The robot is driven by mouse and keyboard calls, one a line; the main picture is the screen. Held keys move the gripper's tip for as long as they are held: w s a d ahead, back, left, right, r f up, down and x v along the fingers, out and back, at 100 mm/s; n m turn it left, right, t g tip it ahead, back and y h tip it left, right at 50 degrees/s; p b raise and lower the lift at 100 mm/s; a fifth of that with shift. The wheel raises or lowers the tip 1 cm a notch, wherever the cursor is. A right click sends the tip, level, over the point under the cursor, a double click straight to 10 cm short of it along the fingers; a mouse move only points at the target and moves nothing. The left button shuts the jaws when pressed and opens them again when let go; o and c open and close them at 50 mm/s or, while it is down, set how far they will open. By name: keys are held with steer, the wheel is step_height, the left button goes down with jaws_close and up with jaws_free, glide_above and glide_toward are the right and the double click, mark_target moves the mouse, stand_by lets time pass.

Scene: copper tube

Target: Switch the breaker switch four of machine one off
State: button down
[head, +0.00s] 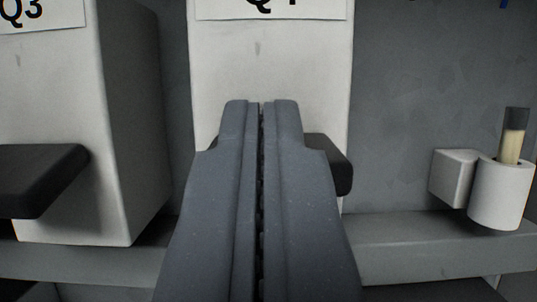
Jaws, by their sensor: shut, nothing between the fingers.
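The breaker block labelled Q4 (271,62) stands straight ahead in the middle of the head view; its label is cut off by the top edge. I cannot tell whether the fingers touch the lever.
A neighbouring block labelled Q3 (62,80), with its own dark lever (40,178), stands close on the left. On the right, a white cylindrical holder (500,195) carries a dark-tipped tan stick (514,138). A grey rail (430,245) runs below the blocks.

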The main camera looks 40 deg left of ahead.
steer(key=shift+f+t+y+p, duration=0.35)
steer(key=shift+f+t, duration=0.25)
steer(key=shift+f, duration=0.2)
steer(key=shift+r, duration=0.1)
step_height(320, 180, up, 4)
steer(key=p, duration=0.2)
steer(key=p+v, duration=0.1)
steer(key=v, duration=1)
steer(key=shift+f, duration=0.3)
steer(key=shift+w+a, duration=0.1)
steer(key=shift+a, duration=0.05)
